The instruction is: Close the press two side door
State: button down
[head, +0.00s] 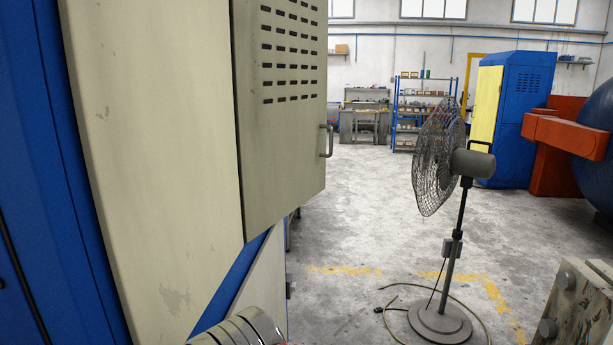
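A grey-beige metal door (285,130) with rows of dark vent slots stands at the upper left of the head view. A small bar handle (328,140) is on its right edge. The door reaches farther right than the lower panel (262,295) below it, so it appears to stand out from the machine's side. Its exact angle is hard to tell. A worn beige panel (160,170) of the machine covers the near left, beside blue framing (62,150). I do not see my gripper.
A pedestal fan (440,165) stands to the right, its round base (440,322) on the floor with a cable around it. A bolted metal block (578,310) is at the lower right. A blue cabinet (525,110) and shelves (425,110) stand far back. Concrete floor between door and fan is clear.

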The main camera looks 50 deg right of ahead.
aim_at(278, 49)
jog(key=k, duration=0.5)
jog(key=z, duration=2.1)
jog(key=i, duration=1.45)
